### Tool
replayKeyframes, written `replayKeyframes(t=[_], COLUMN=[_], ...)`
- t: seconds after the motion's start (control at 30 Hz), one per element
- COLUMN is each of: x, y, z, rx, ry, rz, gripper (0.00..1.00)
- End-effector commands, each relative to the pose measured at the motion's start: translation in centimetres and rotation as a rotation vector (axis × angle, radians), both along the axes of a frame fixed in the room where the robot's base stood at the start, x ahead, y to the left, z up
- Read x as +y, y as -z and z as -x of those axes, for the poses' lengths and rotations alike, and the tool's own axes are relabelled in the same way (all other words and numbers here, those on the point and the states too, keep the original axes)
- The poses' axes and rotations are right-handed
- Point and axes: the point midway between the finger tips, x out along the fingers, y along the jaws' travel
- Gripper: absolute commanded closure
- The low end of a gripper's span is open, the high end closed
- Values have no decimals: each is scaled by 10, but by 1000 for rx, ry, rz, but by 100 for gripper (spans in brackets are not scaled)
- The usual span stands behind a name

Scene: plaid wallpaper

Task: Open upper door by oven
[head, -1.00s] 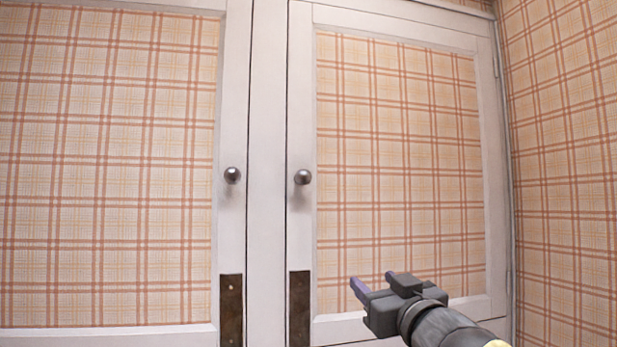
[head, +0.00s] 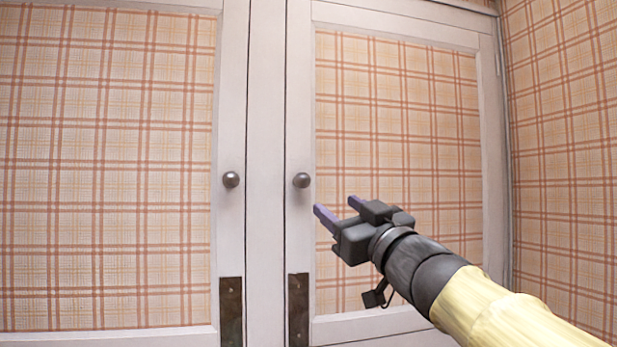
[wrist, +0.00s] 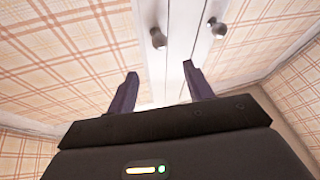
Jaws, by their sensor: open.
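Two closed white-framed doors with plaid panels stand side by side in the head view, the left door (head: 110,180) and the right door (head: 400,130). Each has a round grey knob near the middle post, the left knob (head: 231,179) and the right knob (head: 302,180). My gripper (head: 335,210) is open and empty, in front of the right door, a little below and right of the right knob and apart from it. In the wrist view the open fingers (wrist: 160,85) point up toward the two knobs, and one knob (wrist: 158,38) shows between and beyond them. I see no oven.
Dark metal plates (head: 231,310) sit low on the inner door frames, with another plate (head: 298,308) on the right door. A plaid side wall (head: 565,150) stands close on the right. The space before the left door is clear.

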Motion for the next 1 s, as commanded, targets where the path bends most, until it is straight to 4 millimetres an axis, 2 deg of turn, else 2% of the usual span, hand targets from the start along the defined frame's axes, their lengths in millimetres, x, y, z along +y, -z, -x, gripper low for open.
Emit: replayKeyframes(t=[0.6,0.8,1.0], x=[54,63,63], y=[-44,-48,-47], z=[-86,-100,-101], rx=[3,2,2], ry=[-2,-1,0], rz=[0,1,1], gripper=[49,49,49])
